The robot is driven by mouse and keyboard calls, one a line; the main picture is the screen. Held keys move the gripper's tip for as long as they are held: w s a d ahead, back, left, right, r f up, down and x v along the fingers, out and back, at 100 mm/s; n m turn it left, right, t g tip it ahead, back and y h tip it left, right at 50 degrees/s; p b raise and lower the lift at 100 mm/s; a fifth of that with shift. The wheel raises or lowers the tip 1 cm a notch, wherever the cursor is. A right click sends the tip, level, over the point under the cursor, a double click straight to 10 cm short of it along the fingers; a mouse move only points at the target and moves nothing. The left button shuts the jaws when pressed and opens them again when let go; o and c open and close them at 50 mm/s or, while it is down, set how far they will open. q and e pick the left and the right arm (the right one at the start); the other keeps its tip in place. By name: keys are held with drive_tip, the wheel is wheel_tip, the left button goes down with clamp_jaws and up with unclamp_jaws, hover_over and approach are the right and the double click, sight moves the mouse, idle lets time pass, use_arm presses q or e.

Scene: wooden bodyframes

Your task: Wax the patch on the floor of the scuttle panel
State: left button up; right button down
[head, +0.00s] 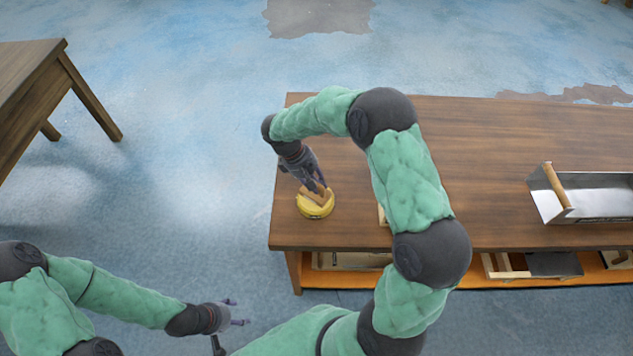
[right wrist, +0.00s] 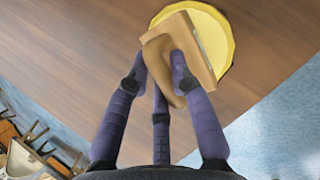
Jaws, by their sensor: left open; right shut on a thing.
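The applicator is at the top of a round yellow wax tin (head: 316,211) near the table's left end. The tin also shows in the right wrist view (right wrist: 229,44). I cannot tell whether the block touches the wax. The scuttle panel, a grey metal tray (head: 610,198) with a wooden bar, sits at the table's right. Its patch is not discernible. My left gripper (head: 238,311) is open and empty, off the table.
The brown table (head: 490,140) has clear room between my right arm and the tray. A small pale wooden piece (head: 382,215) is partly hidden behind that arm. The lower shelf (head: 450,281) holds frames and panels. Another table (head: 35,75) stands at the far left.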

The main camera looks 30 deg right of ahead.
drive_tip(key=shift+f+b, duration=0.3)
drive_tip(key=shift+f, duration=0.15)
idle(1.0)
drive_tip(key=shift+f, duration=0.1)
idle(0.8)
drive_tip(key=shift+r+p, duration=2.65)
drive_tip(key=shift+r, duration=0.95)
drive_tip(key=shift+f, duration=0.1)
